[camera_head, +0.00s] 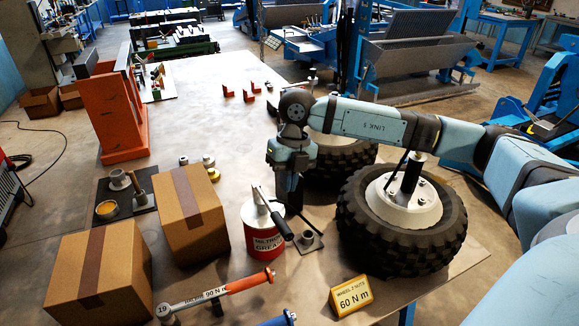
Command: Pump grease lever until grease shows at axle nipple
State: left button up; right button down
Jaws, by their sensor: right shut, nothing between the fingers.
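A red and white grease bucket (264,238) stands on the table near the middle of the camera_head view. Its pump lever (281,224) has a black grip that slants down to the right over the bucket's rim. My right gripper (291,208) points down just right of the bucket top, close to the lever. It is shut with nothing in it; whether it touches the lever I cannot tell. A wheel (428,246) with a black tyre and pale hub (405,205) lies flat to the right, a dark axle post (411,174) rising from it. I cannot make out the nipple or any grease. My left gripper is not in view.
Two cardboard boxes (190,213) stand left of the bucket. A torque wrench (228,290) and a yellow sign (351,296) reading 60 N·m lie in front. A second wheel (340,160) is behind my right arm. The table's centre back is fairly clear.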

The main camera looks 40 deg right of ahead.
aim_at(283, 221)
jog(key=p+x, duration=0.1)
jog(key=x, duration=0.7)
jog(key=shift+f, duration=0.1)
